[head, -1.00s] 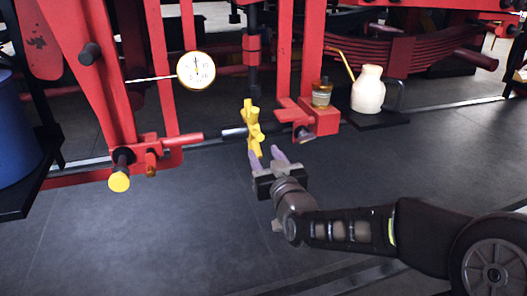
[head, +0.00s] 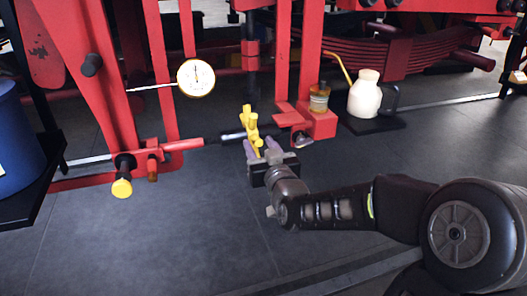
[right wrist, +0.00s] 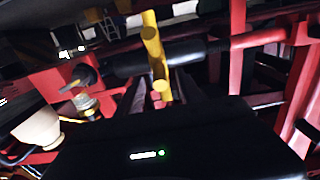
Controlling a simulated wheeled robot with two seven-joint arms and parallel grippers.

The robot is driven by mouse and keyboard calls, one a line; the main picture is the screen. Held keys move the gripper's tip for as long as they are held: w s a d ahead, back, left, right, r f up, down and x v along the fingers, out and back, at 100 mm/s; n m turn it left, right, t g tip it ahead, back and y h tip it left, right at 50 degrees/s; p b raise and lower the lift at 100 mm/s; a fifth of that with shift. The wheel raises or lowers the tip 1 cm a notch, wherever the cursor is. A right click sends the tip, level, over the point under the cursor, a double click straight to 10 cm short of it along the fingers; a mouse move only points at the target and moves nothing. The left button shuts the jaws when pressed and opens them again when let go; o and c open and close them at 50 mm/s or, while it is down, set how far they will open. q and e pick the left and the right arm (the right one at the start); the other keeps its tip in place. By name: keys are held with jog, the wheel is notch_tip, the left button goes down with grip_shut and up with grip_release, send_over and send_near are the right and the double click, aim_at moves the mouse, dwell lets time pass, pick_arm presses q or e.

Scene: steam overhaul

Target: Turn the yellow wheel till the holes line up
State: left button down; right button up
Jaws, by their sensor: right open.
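The yellow wheel (head: 252,121) is seen nearly edge-on, with stubby yellow knobs, on a dark and silver rod between two red brackets. My right gripper (head: 262,148) is open, its purple-grey fingers at the lower part of the wheel. I cannot tell whether they touch it. In the right wrist view the yellow wheel (right wrist: 154,50) stands upright just beyond the gripper body, in line with the fingers. The holes cannot be made out in either view. My left gripper is not in view.
A round white dial gauge (head: 196,78) hangs on the red frame at left. A yellow-capped pin (head: 122,188) sticks out below it. A small amber jar (head: 319,97) and a cream oil can (head: 365,95) stand right of the wheel. A blue drum (head: 18,150) is far left. The floor in front is clear.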

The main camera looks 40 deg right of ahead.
aim_at(254, 147)
jog(key=shift+x, duration=1.15)
jog(key=shift+c, duration=0.3)
grip_shut()
dwell(0.4)
jog(key=shift+s+f+b, duration=0.15)
jog(key=shift+f+b, duration=1.2)
jog(key=shift+f, duration=0.15)
jog(key=shift+f, duration=0.1)
